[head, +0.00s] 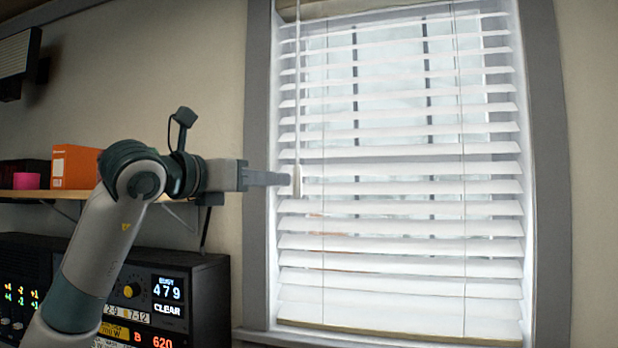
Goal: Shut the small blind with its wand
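The blind (400,242) hangs in the window with its white slats tilted open, and the outside shows through the gaps. Its thin pale wand (298,90) hangs straight down at the blind's left side and ends in a thicker grip (297,182). My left gripper (287,180) reaches in from the left, level with this grip, with its fingertips at or touching it. The fingers are seen side-on and overlap, so I cannot tell whether they are closed on the wand. My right gripper is not in view.
The grey window frame (258,130) borders the blind, with a sill (330,338) below. At left, a wall shelf (45,194) holds an orange box (74,166) and a pink object (27,181). Black equipment with lit displays (168,288) stands under it.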

